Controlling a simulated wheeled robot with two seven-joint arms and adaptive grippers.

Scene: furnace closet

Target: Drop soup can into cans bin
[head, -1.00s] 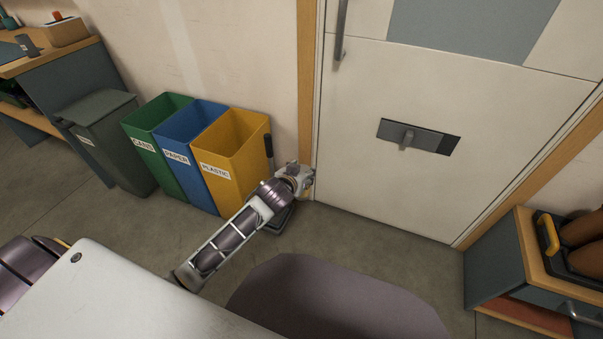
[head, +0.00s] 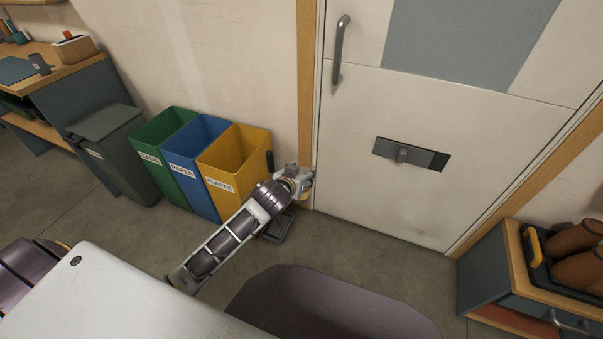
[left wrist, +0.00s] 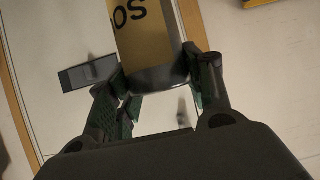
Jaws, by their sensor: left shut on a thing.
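My left gripper (head: 306,182) is in front of the door's left edge, to the right of the bins. In the left wrist view, its fingers (left wrist: 160,92) are shut on a can (left wrist: 150,35) with a tan label and dark letters. In the head view the can is mostly hidden by the gripper. The green cans bin (head: 150,160) stands open-topped, left of the blue paper bin (head: 183,160) and the yellow plastic bin (head: 225,165). The gripper is apart from the cans bin, with the other two bins between. My right gripper is not in view.
A dark lidded bin (head: 118,150) stands left of the cans bin. A workbench (head: 75,85) is at far left. A grey dustpan-like thing (head: 278,228) lies on the floor by the yellow bin. A white door (head: 400,200) and a cabinet (head: 490,265) are at right.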

